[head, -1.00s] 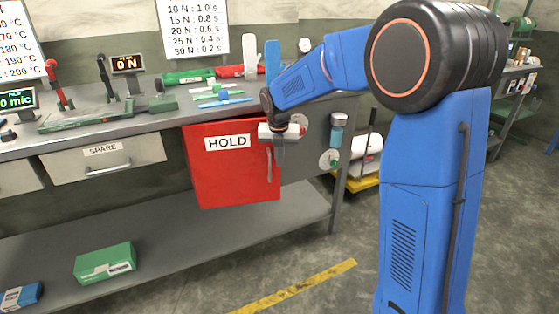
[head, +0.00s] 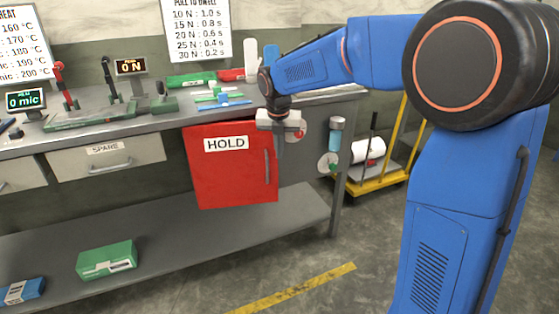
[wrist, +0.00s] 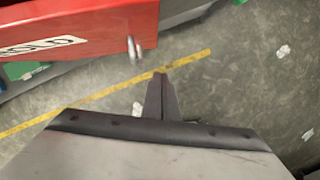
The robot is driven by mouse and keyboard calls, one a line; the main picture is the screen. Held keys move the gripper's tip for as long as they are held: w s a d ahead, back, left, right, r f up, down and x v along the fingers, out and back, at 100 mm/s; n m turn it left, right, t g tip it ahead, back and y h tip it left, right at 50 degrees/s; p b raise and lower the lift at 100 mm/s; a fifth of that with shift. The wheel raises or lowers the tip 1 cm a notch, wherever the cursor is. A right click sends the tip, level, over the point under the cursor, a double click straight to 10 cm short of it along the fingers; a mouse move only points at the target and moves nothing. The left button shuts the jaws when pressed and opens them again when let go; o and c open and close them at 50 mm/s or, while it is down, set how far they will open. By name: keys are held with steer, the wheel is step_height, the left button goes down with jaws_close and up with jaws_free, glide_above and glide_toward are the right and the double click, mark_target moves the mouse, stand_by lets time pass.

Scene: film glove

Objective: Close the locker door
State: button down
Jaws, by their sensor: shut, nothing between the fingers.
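In the wrist view, the shut, empty fingertips (wrist: 160,76) are just beyond the door's edge, near the handle (wrist: 133,50). Contact with the door cannot be told.
The grey bench (head: 130,132) carries tools and displays above the door. A yellow cart (head: 375,180) stands farther right. The floor in front is clear.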

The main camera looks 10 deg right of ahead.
steer(key=r, duration=0.2)
steer(key=m+t+y, duration=0.3)
steer(key=m+y, duration=0.2)
steer(key=m, duration=1.1)
glide_toward(271, 170)
step_height(271, 170, down, 3)
steer(key=s+a, duration=0.1)
steer(key=s, duration=0.2)
steer(key=shift+w+a+f, duration=0.1)
steer(key=shift+w+f, duration=0.05)
steer(key=shift+w, duration=1.05)
steer(key=shift+w+a+f, duration=0.1)
steer(key=shift+w+f, duration=0.1)
steer(key=shift+w, duration=1)
